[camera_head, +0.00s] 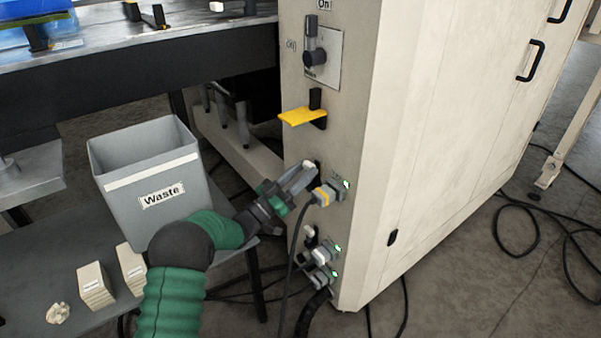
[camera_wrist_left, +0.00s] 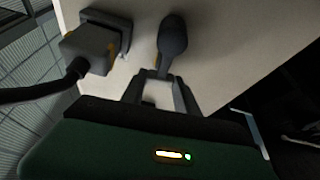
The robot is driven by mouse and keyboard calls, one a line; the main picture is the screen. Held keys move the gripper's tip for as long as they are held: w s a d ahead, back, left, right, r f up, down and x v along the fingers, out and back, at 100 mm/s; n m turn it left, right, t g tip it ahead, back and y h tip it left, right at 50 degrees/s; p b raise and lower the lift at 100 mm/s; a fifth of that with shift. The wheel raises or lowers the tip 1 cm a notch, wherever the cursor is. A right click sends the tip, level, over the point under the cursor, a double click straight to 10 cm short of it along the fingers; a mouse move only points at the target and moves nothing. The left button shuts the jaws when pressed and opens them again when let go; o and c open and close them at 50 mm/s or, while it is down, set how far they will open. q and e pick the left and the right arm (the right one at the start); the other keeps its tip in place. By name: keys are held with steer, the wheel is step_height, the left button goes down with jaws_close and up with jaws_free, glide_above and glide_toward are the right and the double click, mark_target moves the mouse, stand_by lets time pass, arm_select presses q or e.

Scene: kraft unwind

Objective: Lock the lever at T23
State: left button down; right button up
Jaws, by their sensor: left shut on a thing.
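My left gripper (camera_head: 304,176) reaches the cream machine cabinet's narrow end face from the left. It is shut on a small dark lever, which is mostly hidden behind the fingers in the head view. In the left wrist view, the dark, rounded lever (camera_wrist_left: 172,38) stands at the tips of my left gripper (camera_wrist_left: 160,82). A grey plug connector with a yellow band (camera_head: 323,195) sits just right of the gripper, and a grey connector also shows in the left wrist view (camera_wrist_left: 93,48). I cannot read a T23 label. My right gripper is not in view.
A black cable (camera_head: 295,240) hangs from the connector close to my gripper. More connectors (camera_head: 325,254) sit lower on the face. A yellow handle (camera_head: 303,116) juts out above. A grey Waste bin (camera_head: 150,180) stands left on a low table. Cables lie on the floor.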

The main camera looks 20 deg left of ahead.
arm_select(q)
steer(key=shift+s+d+f+m+g+h, duration=0.15)
steer(key=shift+f+m+g+h, duration=0.1)
steer(key=shift+m, duration=0.25)
steer(key=shift+s+d+f+m+g+h, duration=0.15)
steer(key=shift+m+h, duration=0.1)
steer(key=shift+m, duration=0.25)
steer(key=c, duration=1.1)
jaws_free()
steer(key=shift+o, duration=0.9)
steer(key=shift+r, duration=0.2)
steer(key=p+v, duration=0.3)
steer(key=v, duration=0.4)
steer(key=shift+a+f, duration=0.2)
steer(key=shift+f, duration=0.05)
